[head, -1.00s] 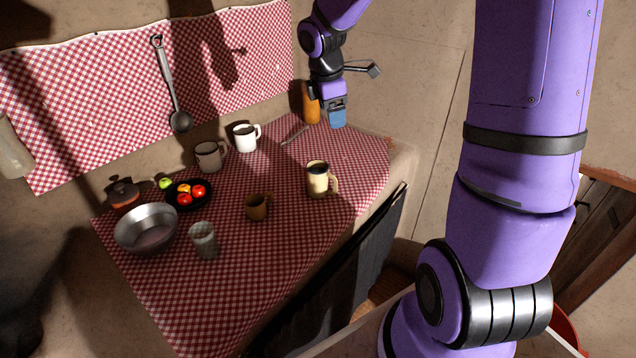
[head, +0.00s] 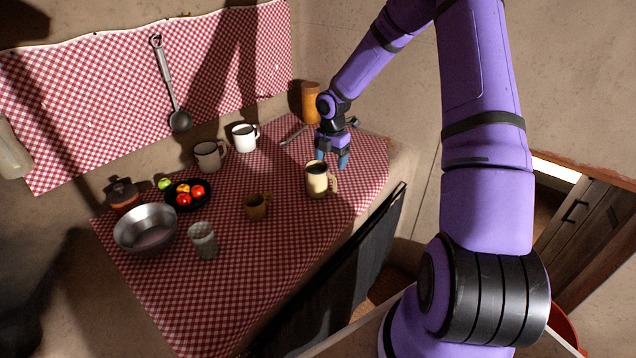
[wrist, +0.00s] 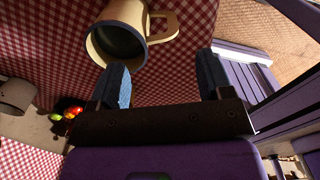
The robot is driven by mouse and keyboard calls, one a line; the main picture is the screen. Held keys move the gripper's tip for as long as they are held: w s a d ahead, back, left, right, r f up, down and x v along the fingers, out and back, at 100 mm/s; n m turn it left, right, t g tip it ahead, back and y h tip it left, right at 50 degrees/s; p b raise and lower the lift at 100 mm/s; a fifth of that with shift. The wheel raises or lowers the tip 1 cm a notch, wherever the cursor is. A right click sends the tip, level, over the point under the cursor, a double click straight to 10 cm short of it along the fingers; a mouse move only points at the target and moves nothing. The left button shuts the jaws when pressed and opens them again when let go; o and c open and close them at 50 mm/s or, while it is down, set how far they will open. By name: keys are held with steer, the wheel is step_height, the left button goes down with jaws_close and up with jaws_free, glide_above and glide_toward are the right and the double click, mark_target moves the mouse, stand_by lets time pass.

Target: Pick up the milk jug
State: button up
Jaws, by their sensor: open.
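The milk jug appears to be the cream jug (head: 317,183) with a dark inside and a handle on its right, upright on the checked cloth. It also shows in the wrist view at the top (wrist: 118,44), with its handle toward the right. My gripper (head: 333,160) is just behind the jug in the head view, pointing down. In the wrist view my gripper (wrist: 160,80) has its two blue fingers spread apart with nothing held between them. The left fingertip is close to the jug's rim; I cannot tell whether they touch.
A white mug (head: 244,138), a grey mug (head: 208,156) and an orange-brown container (head: 311,100) are behind. The cloth's front right is clear.

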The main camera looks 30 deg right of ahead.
mark_target(331, 176)
step_height(331, 176, down, 9)
steer(key=shift+r, duration=0.1)
stand_by(0.4)
steer(key=shift+c, duration=0.5)
steer(key=c, duration=1.2)
steer(key=shift+o, duration=0.2)
steer(key=shift+r, duration=0.2)
steer(key=shift+r, duration=1.5)
steer(key=shift+s+a+r, duration=0.1)
steer(key=shift+r, duration=0.05)
steer(key=s+a+r, duration=0.1)
steer(key=s+a, duration=0.8)
steer(key=s, duration=0.3)
steer(key=shift+s+r, duration=0.15)
steer(key=shift+s, duration=0.15)
